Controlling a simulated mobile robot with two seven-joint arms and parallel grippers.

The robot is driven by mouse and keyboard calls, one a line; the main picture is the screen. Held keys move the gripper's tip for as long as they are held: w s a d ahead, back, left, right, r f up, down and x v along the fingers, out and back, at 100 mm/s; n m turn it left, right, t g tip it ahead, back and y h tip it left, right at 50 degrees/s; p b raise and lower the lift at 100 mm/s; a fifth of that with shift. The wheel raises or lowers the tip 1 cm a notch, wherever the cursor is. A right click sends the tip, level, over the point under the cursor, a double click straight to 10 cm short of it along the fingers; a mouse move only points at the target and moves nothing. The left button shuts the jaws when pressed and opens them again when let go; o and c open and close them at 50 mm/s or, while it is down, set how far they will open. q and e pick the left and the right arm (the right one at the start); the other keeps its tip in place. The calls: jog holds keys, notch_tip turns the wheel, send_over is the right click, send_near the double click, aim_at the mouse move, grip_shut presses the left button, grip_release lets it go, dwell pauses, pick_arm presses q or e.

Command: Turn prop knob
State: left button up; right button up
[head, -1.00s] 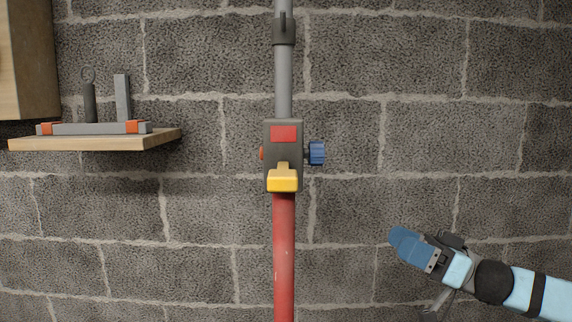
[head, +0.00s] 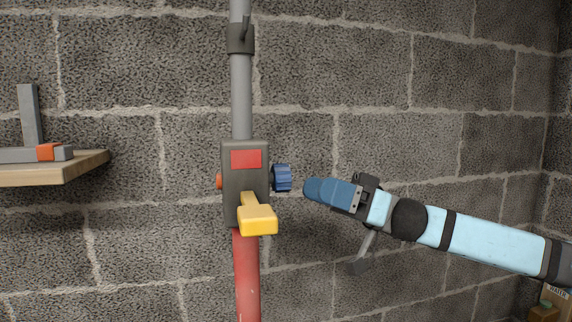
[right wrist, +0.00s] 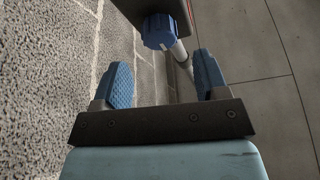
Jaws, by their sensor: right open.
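The prop knob (head: 282,178) is blue and ribbed, on the right side of the dark prop housing (head: 231,190). In the right wrist view the knob (right wrist: 159,32) lies ahead of the fingertips, between their lines and nearer the top edge. My right gripper (head: 312,189) points left at the knob with a small gap between them in the head view. In the right wrist view my right gripper (right wrist: 163,76) has its two blue fingers apart, with nothing between them. My left gripper is not in view.
The housing has a red patch, a yellow lever (head: 258,219) and an orange button (head: 219,181). A grey tube (head: 241,95) rises above it and a red tube (head: 246,275) runs below. A wooden shelf (head: 85,165) with grey tools is at left. A block wall stands behind.

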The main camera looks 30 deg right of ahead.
aim_at(287, 177)
jog(key=shift+p+x, duration=0.8)
jog(key=shift+x, duration=2.4)
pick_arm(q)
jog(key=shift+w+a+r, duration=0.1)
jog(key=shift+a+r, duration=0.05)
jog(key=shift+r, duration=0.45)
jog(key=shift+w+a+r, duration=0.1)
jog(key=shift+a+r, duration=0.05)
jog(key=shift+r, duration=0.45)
pick_arm(e)
jog(key=shift+c, duration=0.2)
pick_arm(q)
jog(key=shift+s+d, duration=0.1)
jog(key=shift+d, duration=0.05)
pick_arm(e)
jog(key=c, duration=0.9)
